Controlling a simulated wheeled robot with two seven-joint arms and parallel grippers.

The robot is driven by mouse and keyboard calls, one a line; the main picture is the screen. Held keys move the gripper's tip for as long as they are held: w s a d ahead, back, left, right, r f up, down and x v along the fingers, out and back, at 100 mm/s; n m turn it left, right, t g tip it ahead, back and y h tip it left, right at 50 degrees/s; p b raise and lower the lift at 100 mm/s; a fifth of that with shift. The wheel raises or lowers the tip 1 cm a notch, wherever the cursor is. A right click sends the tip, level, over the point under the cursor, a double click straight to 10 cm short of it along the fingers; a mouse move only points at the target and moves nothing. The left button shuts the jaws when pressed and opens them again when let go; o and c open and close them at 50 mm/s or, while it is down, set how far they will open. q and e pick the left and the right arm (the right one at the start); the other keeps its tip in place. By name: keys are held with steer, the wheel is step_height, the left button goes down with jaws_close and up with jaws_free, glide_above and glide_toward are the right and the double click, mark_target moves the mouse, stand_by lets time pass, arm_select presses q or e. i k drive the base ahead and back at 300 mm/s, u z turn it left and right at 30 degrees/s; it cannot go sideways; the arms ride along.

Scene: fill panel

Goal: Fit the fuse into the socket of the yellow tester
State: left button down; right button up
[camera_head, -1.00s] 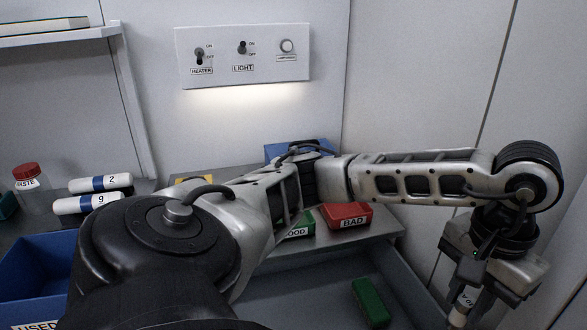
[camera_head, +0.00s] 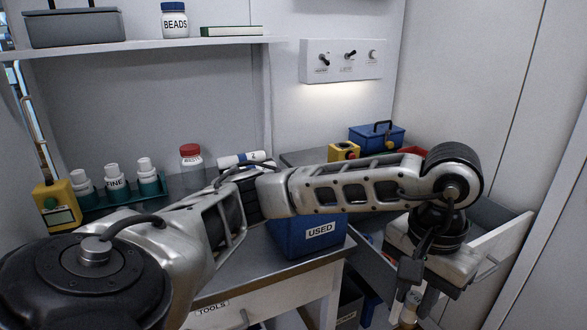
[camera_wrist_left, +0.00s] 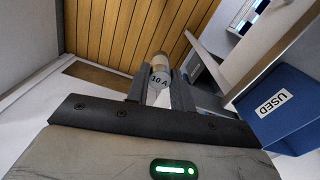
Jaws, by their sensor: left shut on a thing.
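My left gripper (camera_head: 408,297) hangs at the lower right of the head view, at the end of my arm. It is shut on a pale cylindrical fuse (camera_wrist_left: 160,74), marked "10 A" in the left wrist view. The fuse's lower part is between the fingers. A yellow box with a small display panel (camera_head: 57,207) stands at the far left, far from the gripper. A second yellow box (camera_head: 344,151) stands at the back near the blue case. I cannot tell from the labels which is the tester, and no socket shows clearly. My right gripper is out of view.
A blue bin marked USED (camera_head: 307,236) stands on the counter (camera_head: 262,272), left of the gripper. An open drawer (camera_head: 497,243) is behind the gripper at right. White bottles (camera_head: 113,178) stand in a green rack. A blue case (camera_head: 376,138) stands at the back.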

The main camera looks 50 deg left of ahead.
mark_target(339, 152)
steer(key=z, duration=0.4)
steer(key=k, duration=0.2)
steer(key=u, duration=0.95)
steer(key=i, duration=1.5)
